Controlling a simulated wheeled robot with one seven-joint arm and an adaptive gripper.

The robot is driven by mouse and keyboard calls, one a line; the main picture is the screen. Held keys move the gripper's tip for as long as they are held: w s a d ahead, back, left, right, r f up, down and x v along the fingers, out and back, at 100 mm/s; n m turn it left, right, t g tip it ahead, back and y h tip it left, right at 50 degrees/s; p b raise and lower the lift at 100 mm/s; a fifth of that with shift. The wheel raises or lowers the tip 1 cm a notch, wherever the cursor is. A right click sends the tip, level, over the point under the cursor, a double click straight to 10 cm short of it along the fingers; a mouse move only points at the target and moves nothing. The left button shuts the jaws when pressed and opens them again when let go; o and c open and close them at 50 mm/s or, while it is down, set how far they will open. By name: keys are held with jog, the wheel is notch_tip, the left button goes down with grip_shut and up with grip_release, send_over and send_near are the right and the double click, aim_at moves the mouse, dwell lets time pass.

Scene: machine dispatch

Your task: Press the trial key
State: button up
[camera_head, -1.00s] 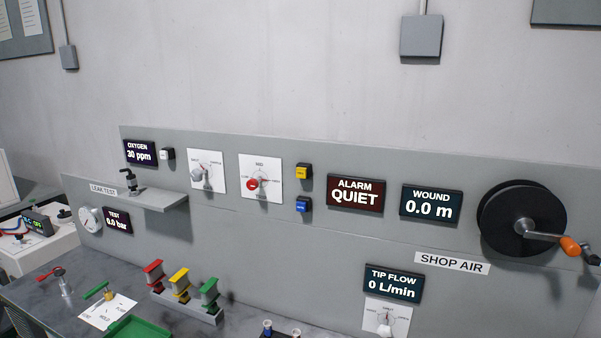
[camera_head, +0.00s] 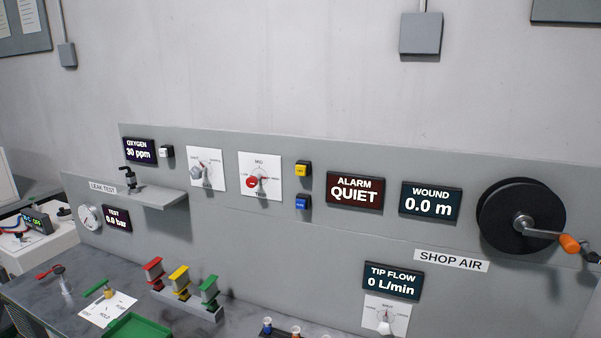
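Several small push keys show on the grey panel (camera_head: 330,245). A yellow key (camera_head: 303,170) sits above a blue key (camera_head: 303,202), left of the alarm display. A white key (camera_head: 166,152) sits right of the oxygen display. Their lettering is too small to read, so I cannot tell which is the trial key. The alarm display (camera_head: 355,192) reads QUIET. My gripper is not in view.
Displays read oxygen (camera_head: 139,151) 30 ppm, test (camera_head: 117,218) 0.0 bar, wound (camera_head: 431,203) 0.0 m and tip flow (camera_head: 393,281) 0 L/min. A reel (camera_head: 505,205) and a small shelf (camera_head: 160,198) jut out. Coloured levers (camera_head: 180,279) stand on the bench.

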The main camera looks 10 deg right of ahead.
jog(key=shift+c, duration=1.2)
grip_shut()
dwell(0.4)
